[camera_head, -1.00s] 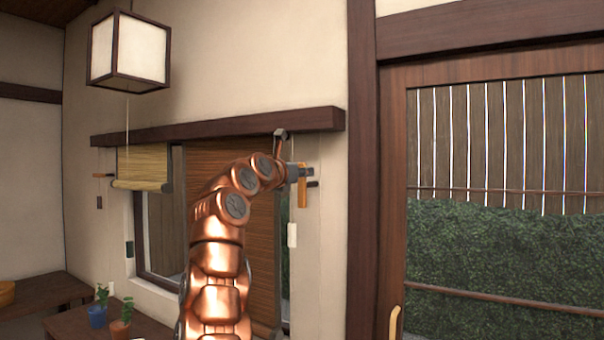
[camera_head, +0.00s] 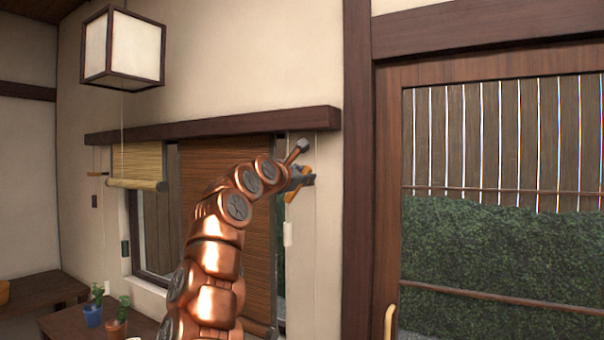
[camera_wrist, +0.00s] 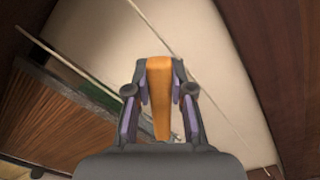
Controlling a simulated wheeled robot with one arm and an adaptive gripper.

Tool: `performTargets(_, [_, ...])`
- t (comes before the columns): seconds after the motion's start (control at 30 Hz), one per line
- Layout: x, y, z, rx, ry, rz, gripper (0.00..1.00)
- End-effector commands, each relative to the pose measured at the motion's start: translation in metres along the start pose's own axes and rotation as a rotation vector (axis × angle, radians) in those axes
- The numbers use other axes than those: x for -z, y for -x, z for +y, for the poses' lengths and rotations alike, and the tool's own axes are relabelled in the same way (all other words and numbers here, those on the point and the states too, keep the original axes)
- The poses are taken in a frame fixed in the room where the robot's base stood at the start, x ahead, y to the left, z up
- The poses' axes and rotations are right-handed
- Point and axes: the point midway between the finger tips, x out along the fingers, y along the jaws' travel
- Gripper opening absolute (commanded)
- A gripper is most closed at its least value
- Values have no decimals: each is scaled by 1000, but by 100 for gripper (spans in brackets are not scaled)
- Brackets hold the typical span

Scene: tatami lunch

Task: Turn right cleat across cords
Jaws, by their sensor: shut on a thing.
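The right cleat is an orange wooden bar on the wall to the right of the brown blind. In the wrist view the cleat (camera_wrist: 159,95) lies between the two fingers of my gripper (camera_wrist: 160,92), which is shut on it. In the head view my gripper (camera_head: 298,178) is at the wall, and the cleat (camera_head: 293,192) shows tilted beside it, partly hidden. Where the cords meet the cleat is hidden.
The brown blind (camera_head: 255,230) hangs behind my arm, with a raised yellow blind (camera_head: 138,165) to its left. A dark beam (camera_head: 215,124) runs above. A table (camera_head: 75,325) with potted plants (camera_head: 93,314) stands low left. A framed glass door (camera_head: 388,200) is at right.

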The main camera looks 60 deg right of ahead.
Motion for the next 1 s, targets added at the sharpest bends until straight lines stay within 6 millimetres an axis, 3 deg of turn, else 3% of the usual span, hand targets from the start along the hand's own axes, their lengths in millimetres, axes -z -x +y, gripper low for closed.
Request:
performTargets(0.6, [8, 0, -21, -1, -579, 1, 0])
performTargets(1.0, [13, 0, -29, 1, -849, 0, 0])
